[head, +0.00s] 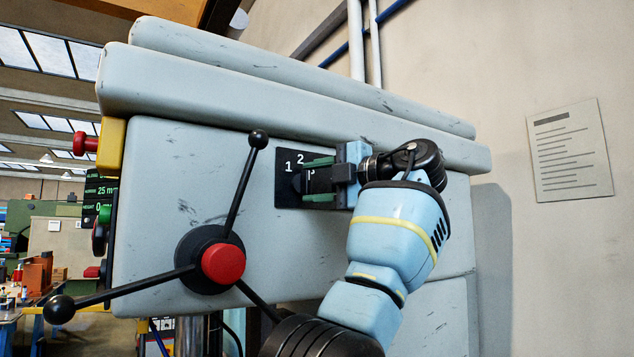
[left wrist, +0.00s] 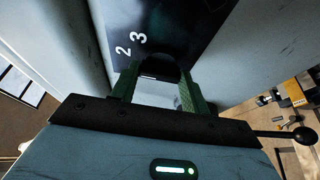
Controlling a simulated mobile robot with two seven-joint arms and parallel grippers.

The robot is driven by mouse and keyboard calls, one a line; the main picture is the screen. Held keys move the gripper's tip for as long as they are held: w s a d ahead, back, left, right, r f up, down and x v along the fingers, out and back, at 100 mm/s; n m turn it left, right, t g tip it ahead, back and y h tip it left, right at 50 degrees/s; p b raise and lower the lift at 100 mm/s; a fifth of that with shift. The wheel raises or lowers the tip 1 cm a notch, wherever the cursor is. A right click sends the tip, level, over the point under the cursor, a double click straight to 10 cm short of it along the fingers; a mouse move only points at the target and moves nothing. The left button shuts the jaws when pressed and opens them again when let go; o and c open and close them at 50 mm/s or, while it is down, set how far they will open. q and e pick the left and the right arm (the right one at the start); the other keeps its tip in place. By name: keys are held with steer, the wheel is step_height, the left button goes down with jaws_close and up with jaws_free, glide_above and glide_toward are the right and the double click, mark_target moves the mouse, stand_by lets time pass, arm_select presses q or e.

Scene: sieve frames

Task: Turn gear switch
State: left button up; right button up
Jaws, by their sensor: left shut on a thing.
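The gear switch is on a black plate (head: 283,198) with white position numbers, on the grey machine head. The numbers 1 and 2 show clearly in the head view, and a 3 is partly covered. In the left wrist view, the plate (left wrist: 195,25) shows 2 and 3. My left gripper (head: 309,179) has green fingers and comes at the plate from the right. It is shut on the dark switch knob (left wrist: 163,68), with one finger on either side. The fingers hide much of the knob, so its pointed number cannot be told. My right gripper is not in view.
A three-spoke handle with a red hub (head: 223,263) and black ball ends sticks out left of the plate, one spoke rising close to it. A red button (head: 86,144) and control panel sit on the machine's left side. A paper notice (head: 568,150) hangs on the wall.

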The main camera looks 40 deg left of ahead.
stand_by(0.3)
arm_select(q)
steer(key=o, duration=1)
